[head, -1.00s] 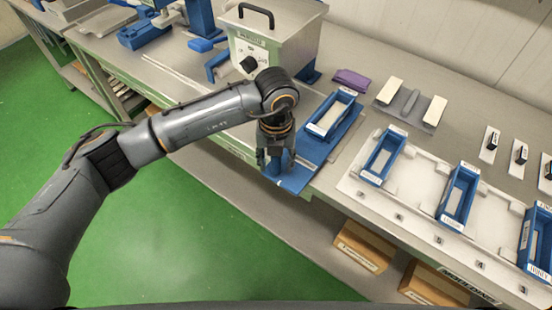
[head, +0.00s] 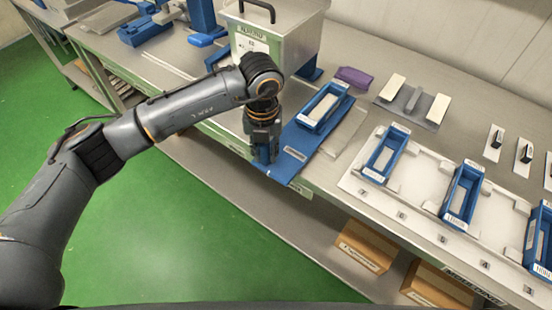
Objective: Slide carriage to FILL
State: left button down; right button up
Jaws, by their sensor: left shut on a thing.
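The carriage (head: 296,140) is a flat blue plate at the bench's front edge, with a small label on it. A blue open tray (head: 322,107) with a pale bottom sits on its rear part. My left gripper (head: 264,152) points down at the carriage's front left end and is shut on a blue upright part there, mostly hidden by the fingers. The steel kettle (head: 285,42) with a green label and a black lid handle stands behind and left of the tray. I cannot read FILL anywhere. My right gripper is out of view.
Bare metal track (head: 346,132) shows right of the carriage. Further right, a white rack (head: 408,189) holds several blue trays. A purple block (head: 353,77) and a grey plate with pale bars (head: 412,101) lie behind. Cardboard boxes (head: 366,247) sit on the lower shelf.

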pick_arm(q)
jog(key=w+a+b, duration=0.5)
jog(key=w+a, duration=0.4)
jog(key=a, duration=0.4)
jog(key=shift+w+a+b, duration=0.2)
jog(key=shift+w+b, duration=0.1)
jog(key=shift+w, duration=0.05)
jog(key=c, duration=1.1)
grip_release()
jog(key=shift+c, duration=0.2)
